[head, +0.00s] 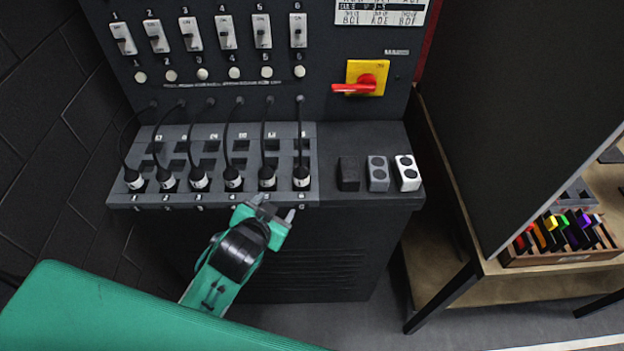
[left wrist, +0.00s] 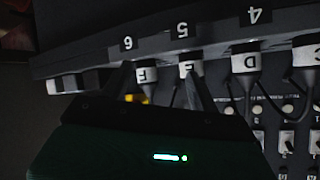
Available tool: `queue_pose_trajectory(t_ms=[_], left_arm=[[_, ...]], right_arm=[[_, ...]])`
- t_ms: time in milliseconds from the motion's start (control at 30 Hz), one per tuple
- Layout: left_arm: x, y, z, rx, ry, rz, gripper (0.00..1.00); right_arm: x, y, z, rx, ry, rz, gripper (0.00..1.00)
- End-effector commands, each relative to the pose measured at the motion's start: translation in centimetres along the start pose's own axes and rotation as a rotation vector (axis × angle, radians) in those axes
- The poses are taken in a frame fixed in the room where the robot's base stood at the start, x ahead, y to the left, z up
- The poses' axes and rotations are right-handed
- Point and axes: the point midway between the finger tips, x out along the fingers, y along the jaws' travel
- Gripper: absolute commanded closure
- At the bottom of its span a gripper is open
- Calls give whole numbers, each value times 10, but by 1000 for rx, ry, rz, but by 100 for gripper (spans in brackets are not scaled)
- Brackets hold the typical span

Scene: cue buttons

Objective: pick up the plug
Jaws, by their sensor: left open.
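Several black plugs with white lettered bands stand in a row in a grey socket panel (head: 312,145), each with a black cable. The plug at socket 5 (head: 267,180) and the plug at socket 6 (head: 301,180) are nearest my left gripper (head: 277,207). The gripper is open and empty at the panel's front edge, below and between these two. In the left wrist view, plug E (left wrist: 190,69) under number 5 and plug F (left wrist: 146,74) under number 6 show around and between the dark fingers (left wrist: 162,82). I cannot tell whether a finger touches either. My right gripper is not in view.
Numbered white switches (head: 227,32) and a red rotary handle on a yellow plate (head: 366,80) are on the upright panel. Black, grey and white blocks (head: 378,174) sit right of the sockets. A wooden table (head: 452,240) with a rack of coloured items (head: 562,257) stands at right.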

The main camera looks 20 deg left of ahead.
Motion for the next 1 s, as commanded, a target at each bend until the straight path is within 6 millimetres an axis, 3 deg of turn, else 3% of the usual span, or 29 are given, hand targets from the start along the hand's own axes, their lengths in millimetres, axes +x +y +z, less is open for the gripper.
queue_pose_trajectory(t_ms=[33, 267, 400, 533, 633, 767, 900, 1000], left_arm=[[2, -2, -26, 23, 86, -15, 39], [-3, 6, -146, 168, 527, -64, 39], [-26, 29, -222, 318, 856, -62, 39], [-57, 64, -274, 500, 1162, -24, 39], [-83, 96, -297, 666, 1376, 30, 39], [-108, 138, -304, 918, 1616, 136, 39], [-118, 175, -286, 1238, 1802, 293, 39], [-111, 190, -263, 1494, 1872, 432, 39]], right_arm=[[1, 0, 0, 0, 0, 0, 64], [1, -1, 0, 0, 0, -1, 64], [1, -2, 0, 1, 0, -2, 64], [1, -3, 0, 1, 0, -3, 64], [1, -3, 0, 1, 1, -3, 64], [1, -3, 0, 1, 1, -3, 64], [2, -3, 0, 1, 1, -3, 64], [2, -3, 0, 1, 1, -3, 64]])
